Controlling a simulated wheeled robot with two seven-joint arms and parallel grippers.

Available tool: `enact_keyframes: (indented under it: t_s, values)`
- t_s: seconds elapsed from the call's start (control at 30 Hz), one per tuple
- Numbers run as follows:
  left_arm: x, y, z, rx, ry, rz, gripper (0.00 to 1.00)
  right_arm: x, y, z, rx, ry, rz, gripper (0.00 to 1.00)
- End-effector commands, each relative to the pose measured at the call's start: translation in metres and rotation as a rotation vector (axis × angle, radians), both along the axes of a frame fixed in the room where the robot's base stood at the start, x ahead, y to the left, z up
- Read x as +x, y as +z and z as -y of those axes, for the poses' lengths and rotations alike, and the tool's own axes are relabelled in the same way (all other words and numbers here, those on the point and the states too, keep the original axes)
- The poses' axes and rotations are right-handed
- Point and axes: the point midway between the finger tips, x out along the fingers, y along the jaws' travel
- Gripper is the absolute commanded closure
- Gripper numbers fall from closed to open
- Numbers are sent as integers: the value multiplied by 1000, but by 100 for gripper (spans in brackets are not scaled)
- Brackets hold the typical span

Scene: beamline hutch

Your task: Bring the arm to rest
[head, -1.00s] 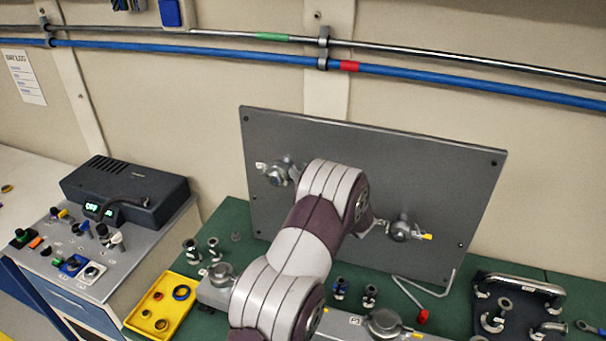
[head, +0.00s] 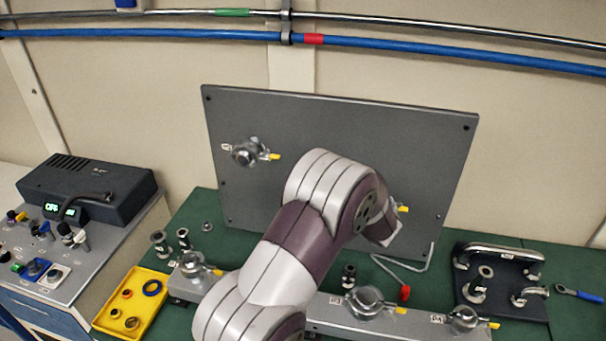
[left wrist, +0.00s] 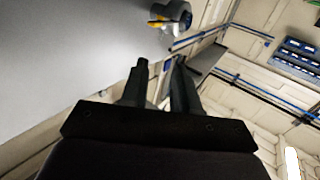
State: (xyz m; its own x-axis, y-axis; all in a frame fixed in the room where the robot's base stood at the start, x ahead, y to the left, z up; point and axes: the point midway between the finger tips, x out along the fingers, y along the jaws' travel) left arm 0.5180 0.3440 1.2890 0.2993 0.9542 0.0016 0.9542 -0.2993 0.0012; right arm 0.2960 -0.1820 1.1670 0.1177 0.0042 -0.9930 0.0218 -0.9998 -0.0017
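My left arm crosses the middle of the head view, in front of an upright grey panel (head: 300,115). Its gripper is hidden there behind the arm links. In the left wrist view my left gripper (left wrist: 160,62) has its two fingers apart with nothing seen between them. The grey panel (left wrist: 70,60) fills the upper left of that view, and a metal fitting with a yellow handle (left wrist: 172,15) is beyond the fingertips. In the head view, one yellow-handled fitting (head: 248,152) on the panel is clear of the arm; another (head: 403,208) is mostly covered by it. My right gripper is not in view.
A grey rail (head: 325,312) with clamp fittings lies on the green bench (head: 575,262). A yellow tray (head: 103,322), a control console (head: 85,255), a bent rod with a red end (head: 405,292) and a dark tray (head: 535,308) surround it. Pipes run along the wall.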

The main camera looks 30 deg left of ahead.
Motion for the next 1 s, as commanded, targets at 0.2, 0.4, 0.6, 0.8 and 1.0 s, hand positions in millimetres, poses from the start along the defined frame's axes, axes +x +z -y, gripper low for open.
enact_keyframes:
  t_s: [0.2,0.4,0.6,0.8,1.0]
  values:
    - [0,0,0,0,0,0,70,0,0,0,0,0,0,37]
    - [37,-42,22,-194,-234,5,70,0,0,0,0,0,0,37]
    - [1,-152,155,-757,-897,-478,70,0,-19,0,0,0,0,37]
    - [-166,-190,181,-983,-1022,-1106,70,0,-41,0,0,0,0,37]
    - [-227,-186,161,-907,-1041,-1274,70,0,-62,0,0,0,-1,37]
